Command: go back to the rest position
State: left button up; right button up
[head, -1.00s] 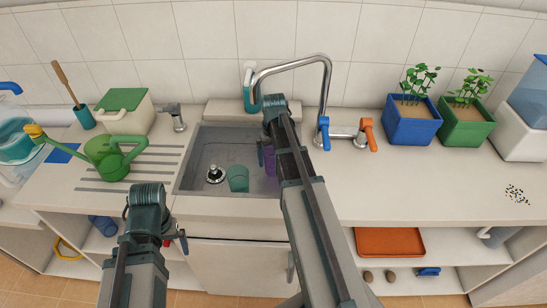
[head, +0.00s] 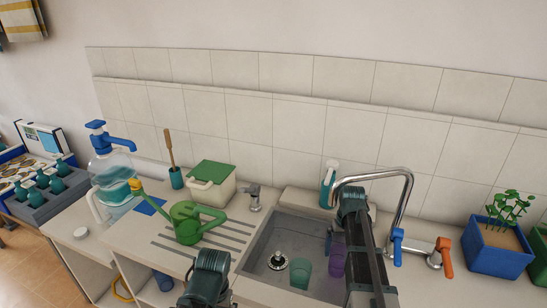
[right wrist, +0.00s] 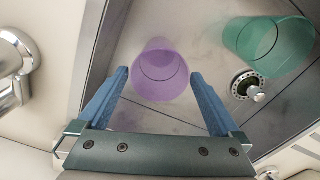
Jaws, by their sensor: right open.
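My right arm reaches over the grey sink (head: 262,262) in the head view, and its gripper is hidden there behind the arm. In the right wrist view my right gripper (right wrist: 159,75) is open, with its two blue fingers apart. A purple cup (right wrist: 160,78) shows between and beyond the fingertips; no finger is closed on it. The purple cup is also partly visible beside my arm in the head view (head: 337,262). My left arm shows at the bottom of the head view, but its gripper is not visible.
A teal cup (head: 303,274) and a drain (head: 278,261) are in the sink, left of the purple cup. The tap (head: 409,195) arches close behind my right arm. A green watering can (head: 187,224) stands on the drainboard. A blue planter (head: 497,250) is at right.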

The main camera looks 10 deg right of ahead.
jog(key=shift+f+b, duration=3.55)
jog(key=shift+f, duration=0.2)
